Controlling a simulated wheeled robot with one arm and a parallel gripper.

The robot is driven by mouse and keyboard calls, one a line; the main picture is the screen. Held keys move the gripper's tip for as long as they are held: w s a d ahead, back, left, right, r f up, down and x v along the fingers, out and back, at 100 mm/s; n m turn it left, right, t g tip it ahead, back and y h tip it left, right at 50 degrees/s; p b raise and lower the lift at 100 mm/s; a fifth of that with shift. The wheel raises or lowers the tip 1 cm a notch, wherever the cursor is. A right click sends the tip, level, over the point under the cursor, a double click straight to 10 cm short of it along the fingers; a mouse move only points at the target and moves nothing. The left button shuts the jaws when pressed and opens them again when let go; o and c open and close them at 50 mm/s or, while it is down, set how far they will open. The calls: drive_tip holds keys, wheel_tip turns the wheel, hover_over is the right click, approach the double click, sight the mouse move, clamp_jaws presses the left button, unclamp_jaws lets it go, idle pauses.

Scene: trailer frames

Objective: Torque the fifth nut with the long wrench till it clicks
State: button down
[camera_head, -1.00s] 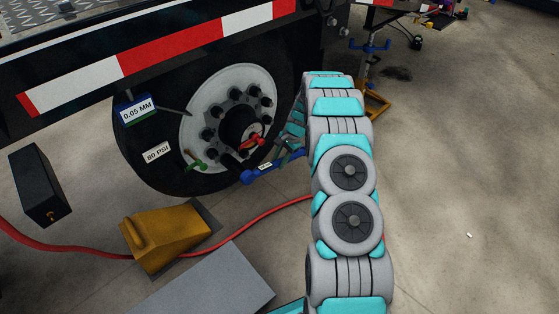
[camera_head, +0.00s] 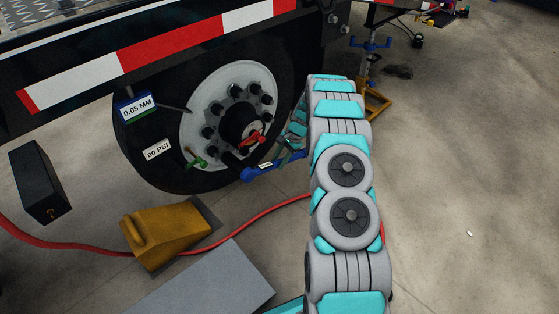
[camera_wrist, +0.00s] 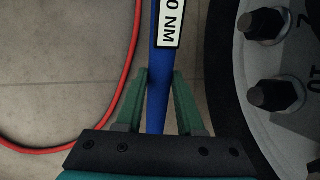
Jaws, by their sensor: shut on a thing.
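The long wrench (camera_head: 262,168) has a blue bar with a white label. It runs low in front of the wheel, with its blue left end near the lower wheel nuts. A dark piece (camera_head: 230,160) reaches from that end toward the nut ring; its seat on a nut is too small to make out. My gripper (camera_wrist: 158,80) is shut on the blue bar, one green finger on each side, below a label ending "0 NM". Wheel nuts (camera_head: 252,88) ring the hub, and dark nuts (camera_wrist: 275,95) show at right in the wrist view. I cannot tell which is fifth.
The trailer's striped side rail (camera_head: 170,50) overhangs the tyre (camera_head: 150,130). A yellow chock (camera_head: 165,238) and red hose (camera_head: 70,250) lie on the floor. A black box (camera_head: 40,182) is at left. Open floor (camera_head: 470,180) lies right of my arm.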

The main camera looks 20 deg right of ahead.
drive_tip(key=shift+a+f, duration=0.1)
drive_tip(key=shift+f, duration=0.25)
drive_tip(key=shift+r, duration=0.6)
drive_tip(key=shift+r+p, duration=0.15)
drive_tip(key=shift+p, duration=0.15)
drive_tip(key=shift+d+r+h, duration=0.2)
drive_tip(key=shift+r+h, duration=0.2)
drive_tip(key=shift+h, duration=0.2)
drive_tip(key=shift+r+p, duration=0.1)
drive_tip(key=shift+p, duration=0.2)
drive_tip(key=shift+r+t, duration=0.25)
drive_tip(key=shift+t, duration=0.05)
drive_tip(key=shift+w+d+r+h+p, duration=0.1)
drive_tip(key=shift+r+h+p, duration=0.3)
drive_tip(key=shift+h, duration=0.1)
